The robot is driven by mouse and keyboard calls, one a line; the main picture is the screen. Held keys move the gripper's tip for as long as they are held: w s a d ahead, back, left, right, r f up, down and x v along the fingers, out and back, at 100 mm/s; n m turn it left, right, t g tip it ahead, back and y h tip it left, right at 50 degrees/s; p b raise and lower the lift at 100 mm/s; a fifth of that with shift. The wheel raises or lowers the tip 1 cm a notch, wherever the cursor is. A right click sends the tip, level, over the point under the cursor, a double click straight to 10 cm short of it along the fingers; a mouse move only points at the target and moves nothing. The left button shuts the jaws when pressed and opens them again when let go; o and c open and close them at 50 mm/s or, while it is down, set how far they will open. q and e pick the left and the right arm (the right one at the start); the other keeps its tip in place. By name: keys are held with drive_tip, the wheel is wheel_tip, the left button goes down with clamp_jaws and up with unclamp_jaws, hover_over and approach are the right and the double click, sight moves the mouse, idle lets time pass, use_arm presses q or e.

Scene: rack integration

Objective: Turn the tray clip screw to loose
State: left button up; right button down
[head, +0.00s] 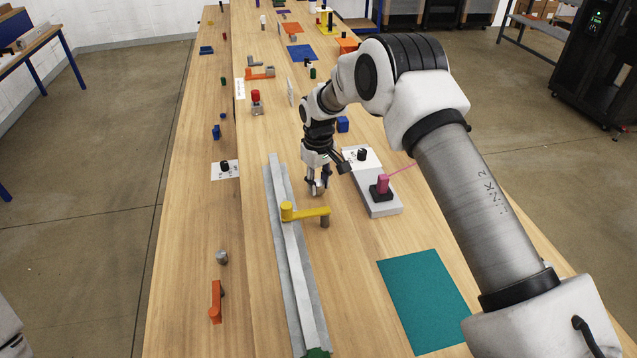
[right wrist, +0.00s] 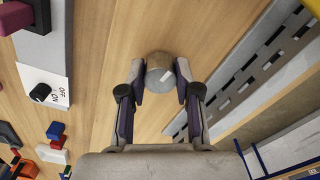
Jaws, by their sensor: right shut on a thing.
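The tray clip screw (right wrist: 159,73) appears to be the grey round knob with a short white mark, standing on the wooden bench. My right gripper (right wrist: 160,80) is shut on it, with one finger on each side of the knob. In the head view my right gripper (head: 317,187) points down at the bench, right of the long grey rail, and mostly hides the knob. The white mark runs diagonally in the right wrist view. My left gripper is not in view.
A yellow lever (head: 305,212) crosses near the grey rail (head: 293,265), just in front of the gripper. A grey block (head: 384,209) with a pink-handled switch and black knob stands close on the right. A teal mat (head: 425,300) lies front right. Bench left of the rail is fairly open.

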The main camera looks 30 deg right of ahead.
drive_tip(key=n, duration=0.5)
drive_tip(key=shift+s+f+n, duration=0.15)
drive_tip(key=shift+f+n, duration=0.05)
drive_tip(key=shift+n, duration=0.1)
drive_tip(key=n, duration=0.4)
drive_tip(key=shift+b, duration=0.3)
drive_tip(key=n, duration=0.5)
drive_tip(key=shift+n, duration=0.4)
drive_tip(key=n, duration=0.5)
drive_tip(key=shift+r, duration=0.1)
drive_tip(key=c, duration=0.8)
unclamp_jaws()
drive_tip(key=shift+r, duration=0.15)
